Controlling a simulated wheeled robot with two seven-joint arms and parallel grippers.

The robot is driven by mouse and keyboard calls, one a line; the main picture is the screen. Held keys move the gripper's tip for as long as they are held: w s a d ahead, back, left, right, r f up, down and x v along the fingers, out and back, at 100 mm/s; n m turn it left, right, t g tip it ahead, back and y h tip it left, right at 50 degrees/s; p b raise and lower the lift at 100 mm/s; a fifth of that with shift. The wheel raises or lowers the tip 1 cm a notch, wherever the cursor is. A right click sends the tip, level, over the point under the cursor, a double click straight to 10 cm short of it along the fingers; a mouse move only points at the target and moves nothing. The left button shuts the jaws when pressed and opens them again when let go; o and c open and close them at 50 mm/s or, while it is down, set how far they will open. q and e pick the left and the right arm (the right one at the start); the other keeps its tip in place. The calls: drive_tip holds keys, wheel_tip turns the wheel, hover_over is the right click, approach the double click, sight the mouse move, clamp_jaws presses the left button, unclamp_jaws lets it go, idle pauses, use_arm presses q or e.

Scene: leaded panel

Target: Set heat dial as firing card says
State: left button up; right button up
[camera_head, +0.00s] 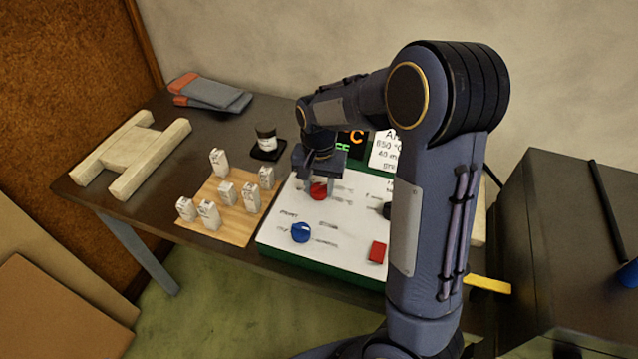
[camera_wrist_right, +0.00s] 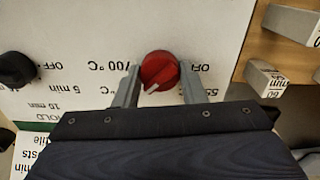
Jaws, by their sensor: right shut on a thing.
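The white control panel (camera_head: 285,215) with a green edge lies on the table. My right gripper (camera_head: 319,186) points down at the red dial (camera_head: 319,194) and is shut on it. In the right wrist view, its fingers lie on either side of the red dial (camera_wrist_right: 160,70). The dial's pale pointer line points down and slightly left there, with "700 °C" printed to its left and "OFF" nearby. The white firing card (camera_head: 385,150) stands behind the panel, partly hidden by my arm; it seems to read "650 °C" and "40 m". My left gripper is not in view.
The panel also carries a blue knob (camera_head: 301,232), a red switch (camera_head: 377,252) and a black knob (camera_wrist_right: 15,69). A lit display (camera_head: 352,138) stands behind. Several white blocks stand on a wooden board (camera_head: 232,230) to the left, near a small jar (camera_head: 266,140).

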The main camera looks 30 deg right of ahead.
sight(319, 186)
drive_tip(key=o, duration=1)
drive_tip(key=shift+r, duration=0.1)
wheel_tip(319, 186, up, 8)
drive_tip(key=shift+f, duration=0.2)
